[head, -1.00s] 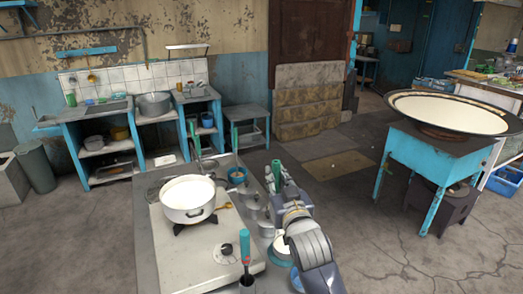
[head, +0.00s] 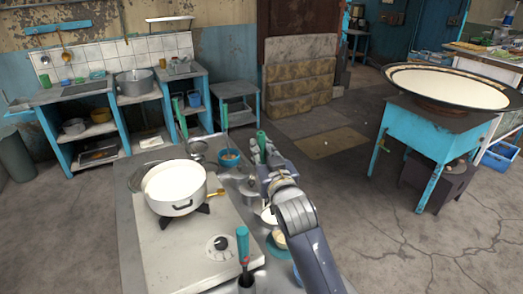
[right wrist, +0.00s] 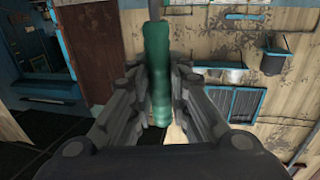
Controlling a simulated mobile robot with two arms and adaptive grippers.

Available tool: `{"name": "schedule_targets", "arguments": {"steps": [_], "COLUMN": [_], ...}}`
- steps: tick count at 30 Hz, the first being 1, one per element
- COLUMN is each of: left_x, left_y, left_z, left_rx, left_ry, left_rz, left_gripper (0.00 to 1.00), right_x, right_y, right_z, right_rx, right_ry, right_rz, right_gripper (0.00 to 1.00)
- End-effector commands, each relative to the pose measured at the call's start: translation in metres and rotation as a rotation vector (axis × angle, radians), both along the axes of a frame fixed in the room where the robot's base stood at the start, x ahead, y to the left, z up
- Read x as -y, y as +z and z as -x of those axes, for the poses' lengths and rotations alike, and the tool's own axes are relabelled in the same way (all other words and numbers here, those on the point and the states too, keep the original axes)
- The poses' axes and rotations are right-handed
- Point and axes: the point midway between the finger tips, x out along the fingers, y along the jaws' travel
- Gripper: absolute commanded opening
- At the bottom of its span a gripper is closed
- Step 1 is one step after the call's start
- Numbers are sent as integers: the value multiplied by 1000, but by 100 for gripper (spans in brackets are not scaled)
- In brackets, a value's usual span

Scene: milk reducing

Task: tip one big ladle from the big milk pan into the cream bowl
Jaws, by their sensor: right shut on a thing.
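My right gripper (head: 262,158) is shut on a green handle (head: 261,142), held upright above the right side of the steel counter. The green handle (right wrist: 158,75) runs between both fingers in the right wrist view. A thin grey stem shows at its top edge there; no ladle cup is visible. A very wide dark-rimmed pan of milk (head: 450,87) stands on a blue stand at the right, well apart from the gripper. A white pot of milk (head: 175,187) sits on the burner. A small pale bowl (head: 269,216) is partly hidden beside my right arm; I cannot tell whether it is the cream bowl. My left gripper is out of view.
A blue bowl (head: 229,158) with brownish contents stands near the counter's far edge. Another green-handled tool (head: 243,246) stands upright in a holder at the front. Open floor (head: 370,215) lies between the counter and the blue stand (head: 425,140).

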Motion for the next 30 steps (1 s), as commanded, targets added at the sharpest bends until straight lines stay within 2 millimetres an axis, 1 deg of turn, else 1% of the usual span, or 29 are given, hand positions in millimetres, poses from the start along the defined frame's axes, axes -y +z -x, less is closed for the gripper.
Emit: {"name": "schedule_targets", "arguments": {"steps": [1, 7, 10, 14, 22, 29, 30], "left_x": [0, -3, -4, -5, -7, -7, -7], "left_y": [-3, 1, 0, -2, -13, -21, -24], "left_z": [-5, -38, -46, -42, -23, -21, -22], "left_rx": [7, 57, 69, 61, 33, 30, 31], "left_ry": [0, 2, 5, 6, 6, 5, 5], "left_rz": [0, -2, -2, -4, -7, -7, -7], "left_gripper": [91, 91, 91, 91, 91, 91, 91], "right_x": [4, 23, 33, 45, 70, 92, 95], "right_y": [0, 6, 7, 10, 6, 5, 3], "right_z": [-1, -4, -6, -8, -13, -17, -18], "right_rx": [3, -16, -23, -35, -58, -77, -81], "right_ry": [-1, -1, -2, -1, -2, -1, -1], "right_rz": [-13, -104, -149, -208, -325, -427, -444], "right_gripper": [0, 0, 0, 0, 0, 0, 0]}}
